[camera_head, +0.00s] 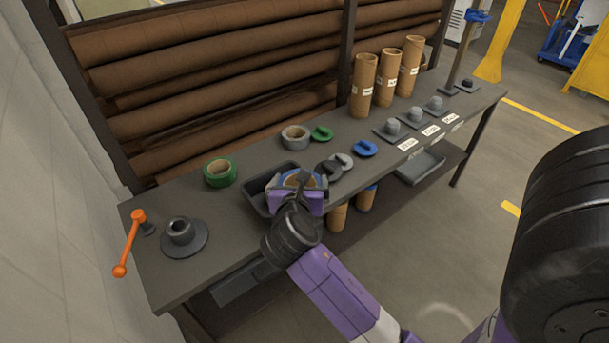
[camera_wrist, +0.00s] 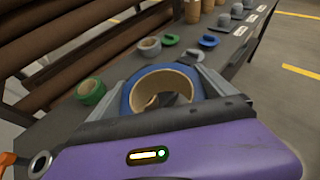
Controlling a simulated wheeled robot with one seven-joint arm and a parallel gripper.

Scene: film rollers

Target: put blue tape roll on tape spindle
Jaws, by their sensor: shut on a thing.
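The blue tape roll (camera_wrist: 128,88) has a brown cardboard core and sits between my gripper's two fingers in the wrist view. In the head view the blue tape roll (camera_head: 318,182) is partly hidden behind my purple gripper (camera_head: 298,187). My gripper is shut on the roll and holds it at the black tray (camera_head: 256,190); I cannot tell how high it is. The tape spindle, seemingly the grey round-based hub (camera_head: 181,232), stands empty at the near left end of the bench. It also shows at the lower left of the wrist view (camera_wrist: 40,164).
An orange crank handle (camera_head: 130,243) stands left of the hub. A green tape roll (camera_head: 219,172) and a grey tape roll (camera_head: 295,137) lie farther back. Green, grey and blue (camera_head: 363,148) discs lie near the middle. Cardboard tubes (camera_head: 386,77) stand at the right. Bare bench lies between hub and tray.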

